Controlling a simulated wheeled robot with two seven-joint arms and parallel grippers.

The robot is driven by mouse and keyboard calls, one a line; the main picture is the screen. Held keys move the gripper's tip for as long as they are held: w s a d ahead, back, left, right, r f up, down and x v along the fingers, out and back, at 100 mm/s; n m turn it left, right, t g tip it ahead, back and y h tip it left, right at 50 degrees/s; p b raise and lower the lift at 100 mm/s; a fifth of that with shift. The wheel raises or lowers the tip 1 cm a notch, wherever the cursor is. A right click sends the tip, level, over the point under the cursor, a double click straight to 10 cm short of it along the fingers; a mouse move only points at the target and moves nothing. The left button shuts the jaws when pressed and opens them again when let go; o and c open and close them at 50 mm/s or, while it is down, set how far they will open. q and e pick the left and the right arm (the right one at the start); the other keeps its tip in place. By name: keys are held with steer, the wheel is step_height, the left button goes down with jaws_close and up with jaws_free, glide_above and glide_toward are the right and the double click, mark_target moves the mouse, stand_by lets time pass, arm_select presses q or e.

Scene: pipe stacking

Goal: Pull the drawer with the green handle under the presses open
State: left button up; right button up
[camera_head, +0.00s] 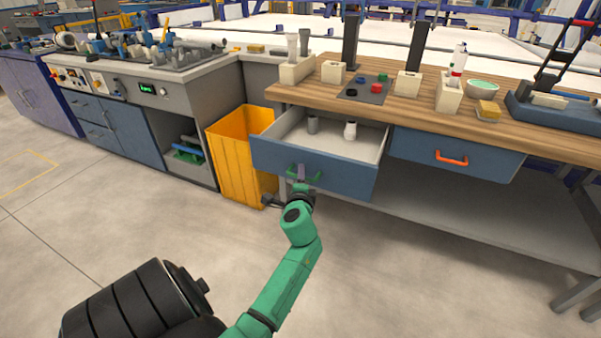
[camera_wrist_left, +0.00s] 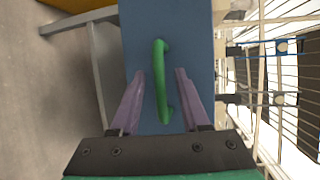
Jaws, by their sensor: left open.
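The blue drawer (camera_head: 312,168) under the wooden worktop stands pulled out, and its pale inside shows. In the left wrist view the green handle (camera_wrist_left: 161,80) lies between the two purple fingers of my left gripper (camera_wrist_left: 160,75), with a gap on each side. The left gripper is open around the handle. My right gripper is not in view.
A closed blue drawer with an orange handle (camera_head: 451,159) is to the right. A yellow bin (camera_head: 240,150) stands close to the left of the open drawer. A grey lower shelf (camera_head: 480,222) runs beneath the bench. The floor in front is clear.

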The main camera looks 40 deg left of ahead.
arm_select(q)
steer(key=v, duration=0.7)
steer(key=shift+s+d, duration=0.15)
steer(key=shift+s, duration=0.05)
